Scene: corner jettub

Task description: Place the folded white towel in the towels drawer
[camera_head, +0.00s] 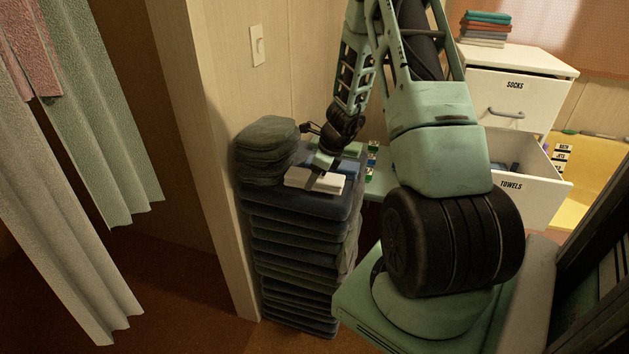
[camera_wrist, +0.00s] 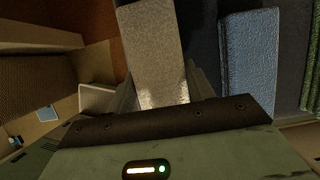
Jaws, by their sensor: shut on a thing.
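The folded white towel (camera_head: 300,178) lies at the top of a tall stack of dark folded cloths (camera_head: 300,215). My gripper (camera_head: 322,176) reaches down over it and is shut on it. In the wrist view the white towel (camera_wrist: 155,45) runs between the fingers of my gripper (camera_wrist: 160,92). I cannot tell whether it still rests on the stack. The towels drawer (camera_head: 535,200), labelled TOWELS, is pulled open at the right. Something dark shows inside; my arm hides part of the drawer.
A blue folded towel (camera_wrist: 250,60) and a green one (camera_wrist: 313,60) lie right of the white towel. A grey-green cushion-like pile (camera_head: 266,150) stands at the left of the stack. The SOCKS drawer (camera_head: 505,98) is shut, above the open drawer. A wall edge (camera_head: 215,180) borders the stack's left.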

